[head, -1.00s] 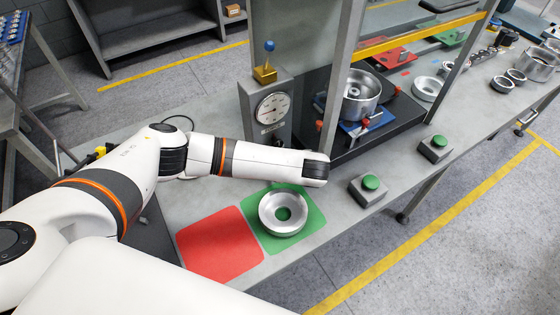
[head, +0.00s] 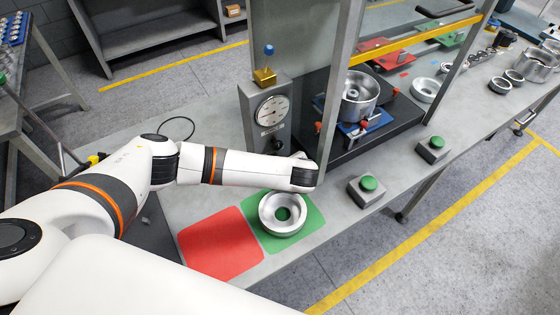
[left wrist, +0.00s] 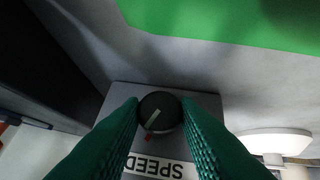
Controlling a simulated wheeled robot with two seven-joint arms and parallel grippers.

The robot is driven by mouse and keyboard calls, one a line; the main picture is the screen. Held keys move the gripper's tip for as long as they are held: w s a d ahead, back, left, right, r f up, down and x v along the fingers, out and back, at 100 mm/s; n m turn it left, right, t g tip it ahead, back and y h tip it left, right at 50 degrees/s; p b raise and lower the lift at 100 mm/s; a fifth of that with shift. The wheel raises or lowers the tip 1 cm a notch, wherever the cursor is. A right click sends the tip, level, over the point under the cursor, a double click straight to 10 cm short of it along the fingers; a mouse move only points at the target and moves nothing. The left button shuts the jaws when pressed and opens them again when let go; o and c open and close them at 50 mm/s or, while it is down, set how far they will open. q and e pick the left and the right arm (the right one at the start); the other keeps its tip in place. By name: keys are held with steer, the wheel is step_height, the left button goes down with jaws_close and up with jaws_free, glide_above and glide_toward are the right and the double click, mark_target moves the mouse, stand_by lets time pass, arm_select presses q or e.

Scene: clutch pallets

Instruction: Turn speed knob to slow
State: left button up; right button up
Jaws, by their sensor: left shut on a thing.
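The speed knob (left wrist: 165,103) is round and black with a pale pointer line, seen in the left wrist view. It sits on a grey plate with a white SPEED label (left wrist: 160,167), upside down in this view. The pointer slants toward the lower left, and a small red mark (left wrist: 148,137) shows below the knob. My left gripper (left wrist: 160,106) has its green ribbed fingers on either side of the knob, shut on it. My right gripper is not in view.
A grey gauge box (head: 247,118) stands behind my left forearm, beside the press frame (head: 340,85). A metal ring (head: 268,229) lies on the green mat (head: 313,215), next to a red mat (head: 220,245). A green-button box (head: 368,194) stands right of my wrist.

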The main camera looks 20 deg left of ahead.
arm_select(q)
steer(key=shift+s+a+f+n+t+h, duration=0.15)
steer(key=shift+s+n+t+h, duration=0.1)
steer(key=shift+n+t+h, duration=0.35)
steer(key=shift+t, duration=0.7)
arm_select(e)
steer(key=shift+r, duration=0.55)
arm_select(q)
steer(key=o, duration=1)
steer(key=shift+c, duration=0.2)
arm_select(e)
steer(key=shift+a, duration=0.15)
arm_select(q)
steer(key=shift+h, duration=0.3)
steer(key=b+v, duration=0.1)
steer(key=v, duration=0.9)
steer(key=shift+s+d+r+b, duration=0.15)
steer(key=shift+d+r+b, duration=0.1)
steer(key=shift+d+b, duration=0.05)
steer(key=shift+s+d+r, duration=0.2)
steer(key=shift+s+r, duration=0.25)
steer(key=shift+s, duration=0.05)
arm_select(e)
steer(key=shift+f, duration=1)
